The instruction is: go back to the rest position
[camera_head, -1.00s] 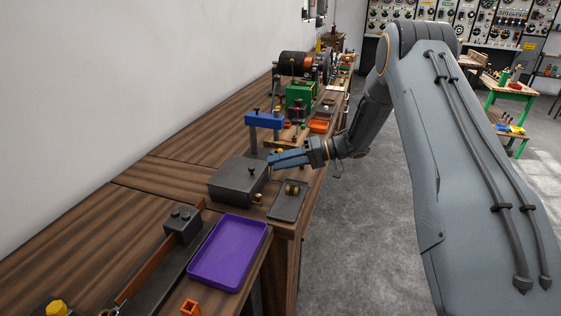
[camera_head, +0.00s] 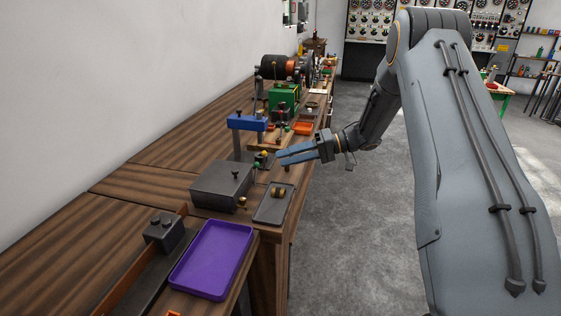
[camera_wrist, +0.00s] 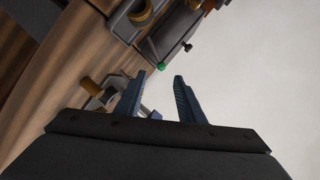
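My gripper (camera_head: 281,158) is in the air over the long wooden bench's right edge, beyond the small dark tray and level with the blue-topped stand. In the wrist view its two blue fingers (camera_wrist: 164,82) are apart, with nothing between them. It touches nothing that I can see. My arm reaches in from the right of the head view and is bent at the elbow.
The wooden bench (camera_head: 150,190) carries a grey box (camera_head: 217,190), a small dark tray (camera_head: 268,208) with a brass part, a purple tray (camera_head: 212,258), a blue-topped stand (camera_head: 246,122) and a green machine (camera_head: 284,98). Grey floor (camera_head: 350,225) to the right is clear.

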